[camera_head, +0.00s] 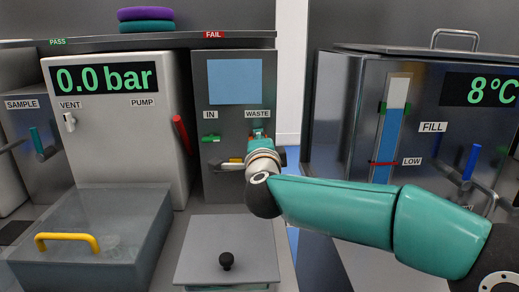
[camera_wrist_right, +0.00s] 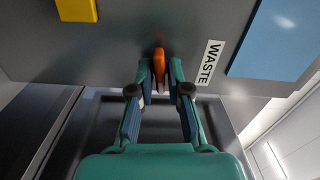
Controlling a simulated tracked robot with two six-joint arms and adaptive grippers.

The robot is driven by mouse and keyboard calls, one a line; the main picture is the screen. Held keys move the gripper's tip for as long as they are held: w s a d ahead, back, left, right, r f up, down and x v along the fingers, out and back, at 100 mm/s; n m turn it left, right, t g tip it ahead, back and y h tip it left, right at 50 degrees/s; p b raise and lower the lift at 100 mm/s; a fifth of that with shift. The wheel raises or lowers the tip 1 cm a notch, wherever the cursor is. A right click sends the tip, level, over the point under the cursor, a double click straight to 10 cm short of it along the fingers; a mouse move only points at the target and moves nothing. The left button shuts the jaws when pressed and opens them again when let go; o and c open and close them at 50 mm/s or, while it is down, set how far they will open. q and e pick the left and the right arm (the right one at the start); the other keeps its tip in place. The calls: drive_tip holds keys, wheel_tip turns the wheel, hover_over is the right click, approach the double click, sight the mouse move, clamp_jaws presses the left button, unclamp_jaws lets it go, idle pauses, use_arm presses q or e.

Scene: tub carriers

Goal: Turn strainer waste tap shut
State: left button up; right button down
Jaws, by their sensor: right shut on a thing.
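The waste tap's orange handle (camera_wrist_right: 159,62) shows in the right wrist view, beside the WASTE label (camera_wrist_right: 209,63) on the grey strainer cabinet (camera_wrist_right: 120,35). My right gripper (camera_wrist_right: 159,72) is shut on this handle, with one finger on each side. In the head view my right gripper (camera_head: 258,135) is at the cabinet front (camera_head: 232,135), just below the WASTE label (camera_head: 257,114). There the arm and gripper hide most of the tap. My left gripper is in neither view.
A green tap (camera_head: 211,138) sits under the IN label, left of my gripper. A yellow part (camera_head: 232,161) is below. A lidded box with a black knob (camera_head: 226,261) and a clear tub with a yellow handle (camera_head: 67,242) stand in front. A steel tank (camera_head: 335,110) is at right.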

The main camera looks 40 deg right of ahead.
drive_tip(key=shift+f+m+b, duration=0.35)
drive_tip(key=shift+m, duration=0.35)
drive_tip(key=c, duration=1.2)
unclamp_jaws()
drive_tip(key=shift+s, duration=0.1)
drive_tip(key=shift+c, duration=0.2)
drive_tip(key=shift+o, duration=0.2)
drive_tip(key=shift+r, duration=0.15)
drive_tip(key=v, duration=1.2)
